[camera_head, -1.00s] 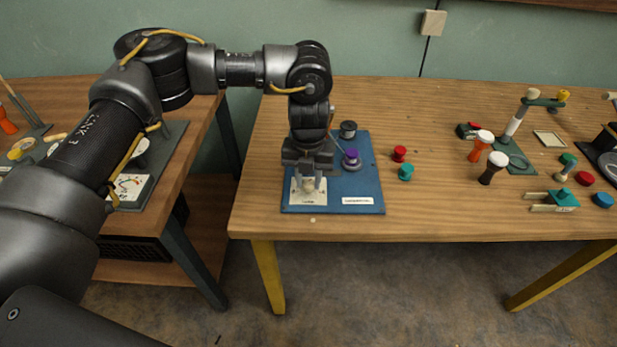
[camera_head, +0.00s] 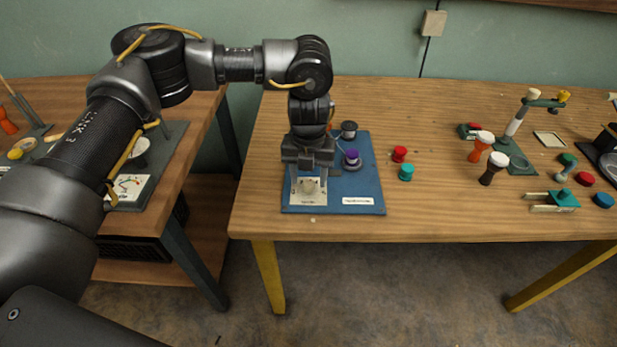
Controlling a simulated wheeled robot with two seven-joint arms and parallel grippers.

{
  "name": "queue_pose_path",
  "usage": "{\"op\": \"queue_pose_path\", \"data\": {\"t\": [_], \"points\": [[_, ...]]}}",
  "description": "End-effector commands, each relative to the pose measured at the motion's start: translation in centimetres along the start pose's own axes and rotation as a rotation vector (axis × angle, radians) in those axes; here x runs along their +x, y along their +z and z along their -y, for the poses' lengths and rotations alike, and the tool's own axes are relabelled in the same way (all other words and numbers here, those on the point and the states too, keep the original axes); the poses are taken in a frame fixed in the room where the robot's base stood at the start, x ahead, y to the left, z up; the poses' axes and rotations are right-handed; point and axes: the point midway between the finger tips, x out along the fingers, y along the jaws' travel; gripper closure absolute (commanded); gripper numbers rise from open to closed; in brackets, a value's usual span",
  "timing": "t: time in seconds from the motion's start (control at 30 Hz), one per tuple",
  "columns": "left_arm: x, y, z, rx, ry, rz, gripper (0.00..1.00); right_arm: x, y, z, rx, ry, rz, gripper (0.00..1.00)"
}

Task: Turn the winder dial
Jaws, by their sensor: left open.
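The winder is a blue board (camera_head: 360,186) near the left end of the wooden table. Its dial, a small beige knob (camera_head: 310,186), sits on a cream plate (camera_head: 308,200) at the board's front left corner. A purple spool (camera_head: 351,157) and a dark spool (camera_head: 348,130) stand at the board's right and back. Whether the fingers touch the knob cannot be told. My right gripper is not in view.
Red (camera_head: 399,153) and teal (camera_head: 406,172) spools stand just right of the board. Several goblet drums, including a dark one with a white top (camera_head: 493,168), and a green stand (camera_head: 515,160) are farther right. The table's front edge (camera_head: 420,235) lies close before the board.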

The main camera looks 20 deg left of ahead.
Motion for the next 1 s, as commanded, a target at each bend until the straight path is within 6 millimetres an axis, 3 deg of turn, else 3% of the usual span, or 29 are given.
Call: {"op": "queue_pose_path", "data": {"t": [0.3,0.5,0.7,1.0], "points": [[-6.4,0.1,0.0,0.001,0.0,0.006,0.5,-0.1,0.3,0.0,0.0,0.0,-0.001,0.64],[-9.0,0.1,0.0,0.0,0.001,0.004,0.5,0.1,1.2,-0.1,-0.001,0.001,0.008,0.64],[-9.9,0.0,0.0,-0.001,0.0,0.002,0.5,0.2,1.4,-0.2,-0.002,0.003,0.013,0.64],[-9.5,-0.1,0.3,0.005,-0.007,-0.002,0.5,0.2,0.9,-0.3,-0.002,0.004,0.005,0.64]]}}
